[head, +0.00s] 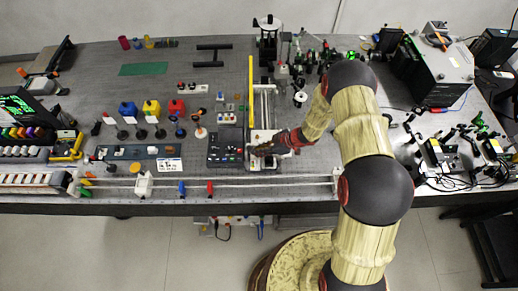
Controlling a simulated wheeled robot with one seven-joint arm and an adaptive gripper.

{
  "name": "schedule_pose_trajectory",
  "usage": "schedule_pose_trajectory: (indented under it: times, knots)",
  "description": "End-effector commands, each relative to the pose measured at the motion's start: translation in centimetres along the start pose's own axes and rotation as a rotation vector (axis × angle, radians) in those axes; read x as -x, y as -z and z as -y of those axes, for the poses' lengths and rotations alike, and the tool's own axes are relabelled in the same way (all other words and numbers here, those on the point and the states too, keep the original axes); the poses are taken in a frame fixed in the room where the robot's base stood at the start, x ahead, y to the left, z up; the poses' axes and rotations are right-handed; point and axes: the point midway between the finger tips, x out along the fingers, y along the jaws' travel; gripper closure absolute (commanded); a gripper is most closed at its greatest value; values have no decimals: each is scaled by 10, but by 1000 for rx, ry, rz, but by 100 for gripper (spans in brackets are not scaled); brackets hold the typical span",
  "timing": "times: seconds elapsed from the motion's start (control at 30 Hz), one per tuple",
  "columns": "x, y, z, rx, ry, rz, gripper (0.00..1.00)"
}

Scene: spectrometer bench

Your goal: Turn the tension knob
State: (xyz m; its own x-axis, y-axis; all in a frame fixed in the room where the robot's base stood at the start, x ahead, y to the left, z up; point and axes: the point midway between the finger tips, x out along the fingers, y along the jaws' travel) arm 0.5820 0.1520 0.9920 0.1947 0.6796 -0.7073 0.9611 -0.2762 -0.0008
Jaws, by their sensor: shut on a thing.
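My gripper (257,151) reaches in from the right at the front middle of the bench, low over the front end of a white-based apparatus (262,136). Its fingers are shut on a small part there, which I take to be the tension knob. The fingers hide that part almost wholly, so its shape and angle cannot be told.
A dark control box (226,147) stands close left of my gripper. A thin front rail carries a white slider (143,184), a blue marker (181,188) and a red marker (210,188). A large grey instrument (433,70) stands at the back right.

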Motion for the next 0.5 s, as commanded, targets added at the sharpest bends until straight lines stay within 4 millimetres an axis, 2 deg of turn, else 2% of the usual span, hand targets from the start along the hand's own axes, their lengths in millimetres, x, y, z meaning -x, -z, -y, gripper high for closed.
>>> schedule_pose_trajectory:
  times: [0.5]
  knots:
    - [0, 1, -1, 42, 41, -1, 100]
